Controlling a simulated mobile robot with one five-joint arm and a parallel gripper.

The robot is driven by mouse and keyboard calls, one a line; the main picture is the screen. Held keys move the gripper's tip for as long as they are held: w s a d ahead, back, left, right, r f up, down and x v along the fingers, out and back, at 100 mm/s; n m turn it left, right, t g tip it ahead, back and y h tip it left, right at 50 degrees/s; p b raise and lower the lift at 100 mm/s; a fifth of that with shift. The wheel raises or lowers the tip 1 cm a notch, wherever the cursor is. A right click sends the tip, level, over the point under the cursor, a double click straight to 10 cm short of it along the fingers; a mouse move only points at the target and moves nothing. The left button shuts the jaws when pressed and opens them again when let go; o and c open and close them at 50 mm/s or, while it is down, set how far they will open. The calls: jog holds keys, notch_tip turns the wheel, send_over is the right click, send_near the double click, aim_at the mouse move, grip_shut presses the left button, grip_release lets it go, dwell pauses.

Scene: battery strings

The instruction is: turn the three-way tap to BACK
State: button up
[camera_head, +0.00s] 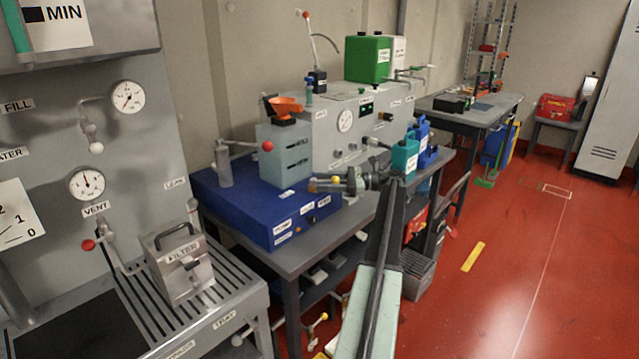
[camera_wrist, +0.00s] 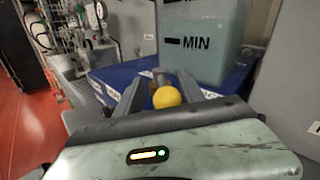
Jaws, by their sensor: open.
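The three-way tap shows as a yellow ball knob (camera_head: 336,180) at the front right of the blue base (camera_head: 240,205); its body and the position it points to are hidden behind my gripper. In the wrist view the yellow ball (camera_wrist: 166,97) sits between my open fingers, with a short metal piece behind it. My gripper (camera_head: 326,186) reaches in from the right over the blue base; in the wrist view its fingers (camera_wrist: 160,86) stand apart on both sides of the knob. I cannot tell whether either finger touches it. The labels on the base are too small to read.
A grey tank (camera_head: 284,155) with an orange funnel (camera_head: 286,106) stands on the base. Teal and blue canisters (camera_head: 404,157) stand close to my arm. The red floor (camera_head: 530,240) at right is mostly clear.

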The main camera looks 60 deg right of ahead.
jog(key=v, duration=0.6)
